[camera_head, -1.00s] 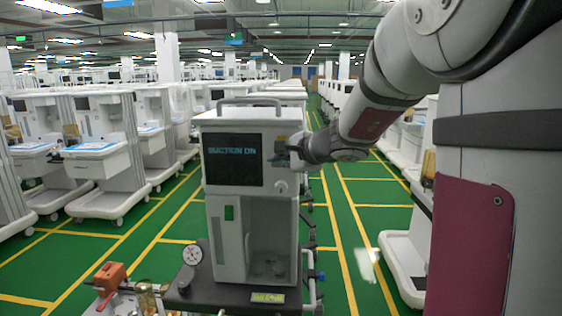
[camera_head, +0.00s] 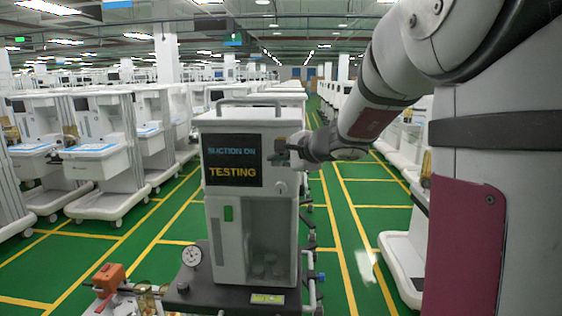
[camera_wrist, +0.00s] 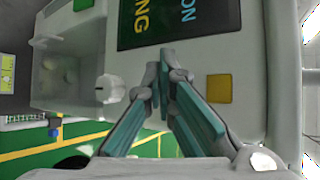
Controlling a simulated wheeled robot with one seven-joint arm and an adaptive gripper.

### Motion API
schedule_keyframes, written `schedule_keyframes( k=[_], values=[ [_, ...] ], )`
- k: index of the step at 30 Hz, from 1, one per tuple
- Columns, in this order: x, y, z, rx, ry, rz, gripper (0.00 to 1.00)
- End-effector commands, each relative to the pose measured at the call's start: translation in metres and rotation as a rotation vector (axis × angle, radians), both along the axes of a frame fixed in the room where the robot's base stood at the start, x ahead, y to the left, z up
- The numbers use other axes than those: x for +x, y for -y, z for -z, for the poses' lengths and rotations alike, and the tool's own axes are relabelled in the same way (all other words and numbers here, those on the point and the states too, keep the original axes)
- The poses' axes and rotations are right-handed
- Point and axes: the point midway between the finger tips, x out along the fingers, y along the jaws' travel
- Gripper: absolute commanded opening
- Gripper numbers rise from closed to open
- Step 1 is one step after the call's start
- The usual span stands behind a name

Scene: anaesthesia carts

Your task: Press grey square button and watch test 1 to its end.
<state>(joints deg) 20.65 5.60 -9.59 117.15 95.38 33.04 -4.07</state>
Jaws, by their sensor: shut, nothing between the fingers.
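A white anaesthesia machine (camera_head: 225,199) stands in front of me. Its dark screen (camera_head: 233,176) reads "SUCTION ON" in blue and "TESTING" in yellow; part of it shows sideways in the wrist view (camera_wrist: 130,32). My gripper (camera_wrist: 158,65) is shut and empty, its fingertips at the front panel beside the screen, between a yellow square button (camera_wrist: 219,88) and a white knob (camera_wrist: 110,88). I cannot make out the grey square button; the fingertips may cover it. I cannot tell whether they touch the panel.
A round gauge (camera_head: 191,255) and a small yellow-green display (camera_head: 267,298) are at the machine's base. An orange device (camera_head: 108,278) stands lower left. Rows of similar carts (camera_head: 100,150) line both sides, with green floor and yellow lines between.

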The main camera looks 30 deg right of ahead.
Motion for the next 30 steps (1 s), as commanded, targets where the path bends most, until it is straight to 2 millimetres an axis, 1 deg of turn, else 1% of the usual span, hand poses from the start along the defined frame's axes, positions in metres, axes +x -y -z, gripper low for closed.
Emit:
schedule_keyframes(
  k=[14,24,30],
  values=[
    [0.001,0.001,0.0,0.0,0.0,0.001,0.0],
    [-0.012,-0.007,0.0,0.001,0.0,0.002,0.0],
    [-0.014,-0.009,0.0,0.001,0.0,0.002,0.0]
  ],
)
